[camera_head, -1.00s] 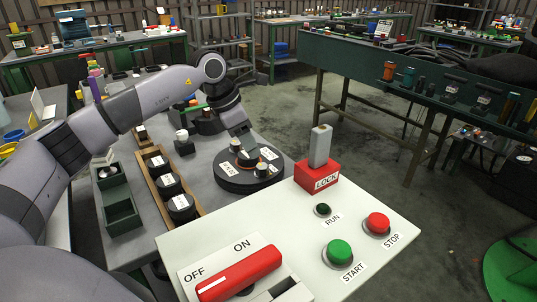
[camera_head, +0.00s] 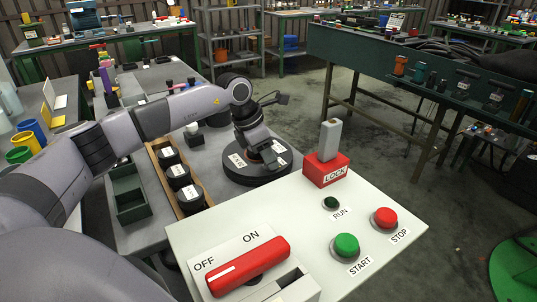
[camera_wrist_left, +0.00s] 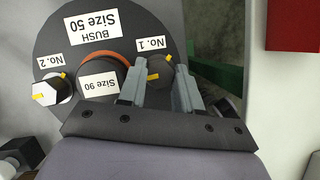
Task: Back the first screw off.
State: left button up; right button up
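A round dark disc (camera_head: 246,176) lies on the grey bench in the head view. In the left wrist view the disc (camera_wrist_left: 75,35) carries labels "BUSH Size 50", "No. 1" and "No. 2". A cap labelled "Size 90" (camera_wrist_left: 92,75) with an orange ring is at its middle. The dark first screw (camera_wrist_left: 158,70), with a yellow mark, is beside the "No. 1" label. A pale hexagonal second screw (camera_wrist_left: 50,90) is by "No. 2". My left gripper (camera_wrist_left: 160,72) points down at the disc. Its fingers stand apart on either side of the first screw; contact is unclear. My right gripper is out of view.
A white control panel (camera_head: 300,225) with a red switch, buttons and red LOCK block (camera_head: 326,170) stands close in front of the disc. A wooden tray (camera_head: 203,203) of labelled dark round parts and a green bin (camera_head: 132,205) are to its left.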

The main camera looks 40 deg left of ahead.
pick_arm(q)
jog(key=shift+n, duration=0.3)
jog(key=n+y, duration=0.1)
jog(key=n, duration=0.1)
jog(key=shift+d+n+t, duration=0.1)
jog(key=shift+n+t, duration=0.3)
jog(key=n+y, duration=0.1)
jog(key=n, duration=0.1)
jog(key=shift+d+n, duration=0.1)
jog(key=shift+n, duration=0.2)
jog(key=n+y+b, duration=0.1)
jog(key=n, duration=0.2)
jog(key=shift+d+n+y, duration=0.1)
jog(key=shift+n+y, duration=0.2)
jog(key=shift+n, duration=0.1)
jog(key=shift+c, duration=0.2)
jog(key=shift+n+y+b, duration=0.3)
jog(key=shift+n+y, duration=0.2)
jog(key=shift+n, duration=0.7)
jog(key=shift+n+y, duration=0.4)
jog(key=shift+n, duration=0.9)
jog(key=shift+r+b, duration=0.1)
jog(key=shift+b, duration=0.2)
jog(key=o, duration=0.8)
